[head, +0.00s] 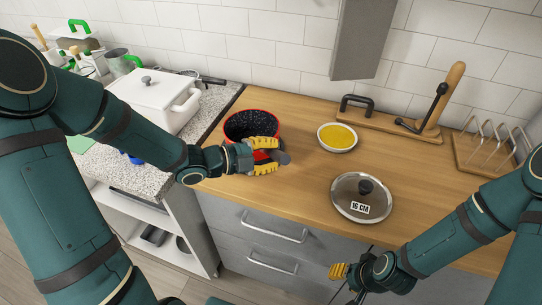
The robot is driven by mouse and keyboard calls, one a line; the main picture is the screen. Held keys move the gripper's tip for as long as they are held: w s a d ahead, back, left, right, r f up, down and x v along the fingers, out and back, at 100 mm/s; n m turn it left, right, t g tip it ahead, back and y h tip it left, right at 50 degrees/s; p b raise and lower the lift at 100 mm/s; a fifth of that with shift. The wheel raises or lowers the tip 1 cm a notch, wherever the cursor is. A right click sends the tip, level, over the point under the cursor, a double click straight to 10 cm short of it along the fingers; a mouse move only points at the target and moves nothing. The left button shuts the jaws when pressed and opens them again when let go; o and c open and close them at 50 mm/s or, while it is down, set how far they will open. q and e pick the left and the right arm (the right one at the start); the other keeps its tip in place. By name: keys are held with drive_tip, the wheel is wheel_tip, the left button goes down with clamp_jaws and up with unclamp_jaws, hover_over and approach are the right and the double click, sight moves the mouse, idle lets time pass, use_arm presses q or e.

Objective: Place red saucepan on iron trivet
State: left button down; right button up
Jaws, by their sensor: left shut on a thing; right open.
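The red saucepan (249,122), with a dark speckled inside, is on or just above the left part of the wooden counter; I cannot tell whether it touches. My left gripper (268,156) is shut on its near side, where a red part shows between the yellow fingers. The fingers hide most of what they grip. My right gripper (345,283) is open and empty, low in front of the drawers. I cannot make out an iron trivet in this view.
A glass lid (362,197) marked 16 CM and a bowl of yellow food (337,137) are on the wooden counter (300,180). A wooden stand with black handles (390,123) and a wire rack (487,150) are behind. A white pot (157,101) stands left.

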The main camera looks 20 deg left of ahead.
use_arm(q)
drive_tip(key=shift+f, duration=0.15)
drive_tip(key=c, duration=0.9)
unclamp_jaws()
drive_tip(key=shift+o, duration=0.2)
drive_tip(key=p+v, duration=0.2)
drive_tip(key=v, duration=1)
